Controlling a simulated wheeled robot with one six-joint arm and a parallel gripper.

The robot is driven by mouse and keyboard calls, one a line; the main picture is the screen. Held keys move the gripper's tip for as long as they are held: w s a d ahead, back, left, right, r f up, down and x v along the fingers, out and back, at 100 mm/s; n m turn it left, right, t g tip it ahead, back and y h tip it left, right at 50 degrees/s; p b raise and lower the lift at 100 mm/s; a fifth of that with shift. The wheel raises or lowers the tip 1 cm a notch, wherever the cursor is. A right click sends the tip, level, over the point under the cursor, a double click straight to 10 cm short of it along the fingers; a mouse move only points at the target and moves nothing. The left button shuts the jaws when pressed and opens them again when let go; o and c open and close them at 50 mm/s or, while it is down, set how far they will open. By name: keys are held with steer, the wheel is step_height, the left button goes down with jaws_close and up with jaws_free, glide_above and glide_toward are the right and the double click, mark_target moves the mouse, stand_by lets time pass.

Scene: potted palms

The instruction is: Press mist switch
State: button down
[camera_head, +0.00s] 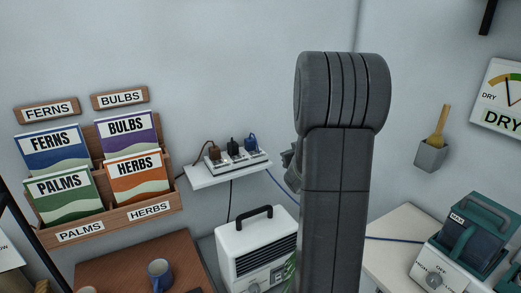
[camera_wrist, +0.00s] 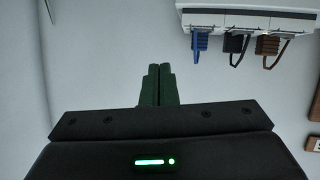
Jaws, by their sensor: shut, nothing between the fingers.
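A white power strip (camera_head: 240,161) with a brown, a black and a blue plug (camera_head: 251,143) lies on a small wall shelf (camera_head: 203,183) left of my arm. Small switches seem to sit along its front, but no mist label is readable. In the wrist view the strip (camera_wrist: 250,17) shows upside down at the top right, with the blue (camera_wrist: 200,42), black and brown plugs hanging down in the picture. My gripper (camera_wrist: 160,70) is shut and empty, pointing at bare wall, apart from the strip. In the head view my arm mostly hides it.
A white heater (camera_head: 240,238) stands below the shelf. A teal machine (camera_head: 465,235) marked MAX and OFF sits on the right table (camera_head: 400,228). Wooden seed-packet racks (camera_head: 110,215) hang at left, above a brown table (camera_head: 140,255) with a mug (camera_head: 160,273). Cords hang from the strip.

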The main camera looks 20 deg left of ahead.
steer(key=a+r+n+g+y, duration=0.1)
steer(key=a+n+y, duration=0.1)
steer(key=a, duration=0.6)
steer(key=shift+w+y, duration=0.3)
steer(key=shift+y, duration=0.4)
steer(key=shift+w, duration=0.1)
steer(key=p, duration=0.2)
glide_above(254, 152)
steer(key=s+d, duration=0.1)
steer(key=d, duration=0.1)
step_height(254, 152, down, 2)
steer(key=shift+s+f, duration=0.1)
steer(key=shift+f, duration=0.05)
steer(key=shift+w+f, duration=0.2)
steer(key=shift+f, duration=1.05)
steer(key=shift+d+f, duration=0.1)
steer(key=shift+f, duration=0.7)
steer(key=shift+w+f, duration=0.1)
